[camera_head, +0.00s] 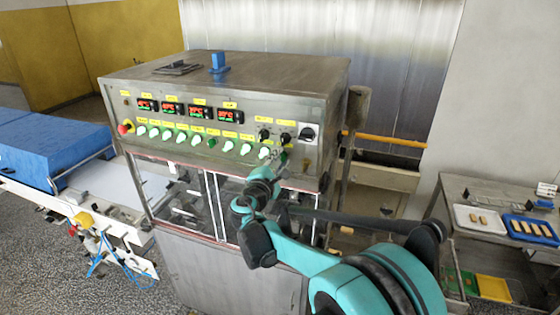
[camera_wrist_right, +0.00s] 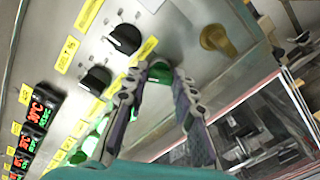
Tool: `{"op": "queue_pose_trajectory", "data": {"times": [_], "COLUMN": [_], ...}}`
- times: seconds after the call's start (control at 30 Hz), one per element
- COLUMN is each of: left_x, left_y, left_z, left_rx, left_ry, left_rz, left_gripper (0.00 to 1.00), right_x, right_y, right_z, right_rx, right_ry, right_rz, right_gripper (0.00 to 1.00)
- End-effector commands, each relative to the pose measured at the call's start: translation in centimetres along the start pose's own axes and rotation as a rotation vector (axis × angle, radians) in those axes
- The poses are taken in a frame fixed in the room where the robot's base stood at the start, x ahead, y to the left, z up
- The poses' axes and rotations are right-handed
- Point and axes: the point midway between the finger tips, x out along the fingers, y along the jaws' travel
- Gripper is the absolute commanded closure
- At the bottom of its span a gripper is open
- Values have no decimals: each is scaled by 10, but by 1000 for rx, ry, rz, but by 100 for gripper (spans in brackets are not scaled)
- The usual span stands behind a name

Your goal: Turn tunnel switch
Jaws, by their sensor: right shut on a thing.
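The control panel (camera_head: 220,120) on the steel machine carries a row of lit pale-green switches (camera_head: 229,145). My right gripper (camera_head: 281,163) is at the right end of this row, close to the panel. In the right wrist view, my gripper (camera_wrist_right: 159,80) has its two fingers on either side of a dark green switch (camera_wrist_right: 160,72) and is shut on it. The fingers hide the sides of the switch. My left gripper is not in view.
Black knobs (camera_wrist_right: 123,40) and a brass-coloured knob (camera_wrist_right: 218,38) sit close to the gripper. Red-lit displays (camera_head: 172,108) and a red button (camera_head: 125,127) are further left. A table with trays (camera_head: 480,219) stands at right, a blue conveyor (camera_head: 50,150) at left.

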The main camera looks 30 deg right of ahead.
Motion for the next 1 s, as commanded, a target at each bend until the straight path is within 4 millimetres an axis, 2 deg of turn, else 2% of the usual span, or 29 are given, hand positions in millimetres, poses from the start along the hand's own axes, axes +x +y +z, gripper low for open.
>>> {"op": "queue_pose_trajectory", "data": {"times": [0.27,1.0], "left_x": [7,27], "left_y": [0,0], "left_z": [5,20], "left_rx": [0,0], "left_ry": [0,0], "left_rz": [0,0], "left_gripper": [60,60], "right_x": [0,0], "right_y": [-1,-2], "right_z": [0,0], "right_rx": [133,796], "right_ry": [0,-1], "right_rz": [0,-1], "right_gripper": [100,100]}}
